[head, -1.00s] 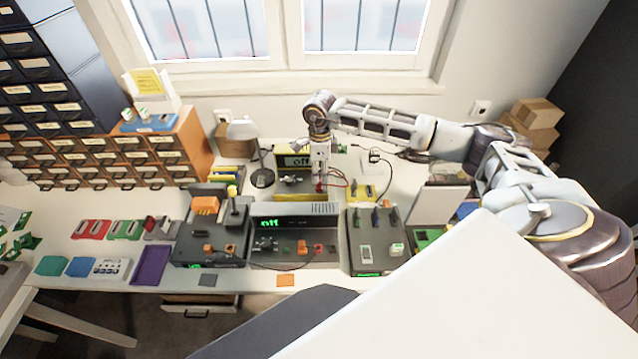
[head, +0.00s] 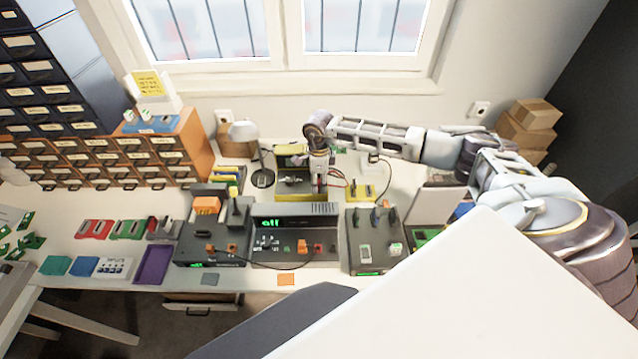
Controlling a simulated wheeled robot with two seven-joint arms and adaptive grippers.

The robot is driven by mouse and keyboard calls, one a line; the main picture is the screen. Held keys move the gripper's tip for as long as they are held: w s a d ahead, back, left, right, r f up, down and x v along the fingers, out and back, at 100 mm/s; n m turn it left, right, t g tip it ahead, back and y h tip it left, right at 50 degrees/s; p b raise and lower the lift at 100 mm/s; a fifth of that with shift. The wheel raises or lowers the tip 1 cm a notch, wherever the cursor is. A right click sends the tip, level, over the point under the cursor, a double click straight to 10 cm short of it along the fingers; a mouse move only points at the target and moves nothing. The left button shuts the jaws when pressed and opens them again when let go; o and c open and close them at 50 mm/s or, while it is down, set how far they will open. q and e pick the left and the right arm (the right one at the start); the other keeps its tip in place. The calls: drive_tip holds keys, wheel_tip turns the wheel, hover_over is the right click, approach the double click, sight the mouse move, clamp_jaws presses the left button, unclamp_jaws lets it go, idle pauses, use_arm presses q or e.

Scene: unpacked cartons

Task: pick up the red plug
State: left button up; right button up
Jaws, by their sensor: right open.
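The red plug (head: 319,187) is a small red spot at the yellow-edged device at the back middle of the table. A red wire runs from near it to the right. My right gripper (head: 319,182) points down right over it, with the fingertips at the plug and partly hiding it. The jaws are open. I cannot tell whether the fingers touch the plug. My left gripper is out of view.
Dark test devices stand in front, the middle one with a green display (head: 270,223). A desk lamp (head: 243,131) stands left of the gripper. Trays and cards fill the left.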

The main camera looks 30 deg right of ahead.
sight(319, 181)
idle(0.4)
drive_tip(key=c, duration=0.9)
drive_tip(key=shift+o, duration=0.2)
drive_tip(key=shift+r, duration=0.1)
wheel_tip(319, 181, up, 10)
drive_tip(key=shift+f+b, duration=0.1)
drive_tip(key=shift+b, duration=0.85)
drive_tip(key=shift+s+p, duration=0.1)
drive_tip(key=shift+p, duration=0.25)
drive_tip(key=shift+s+a+p, duration=0.25)
drive_tip(key=shift+s+p, duration=0.05)
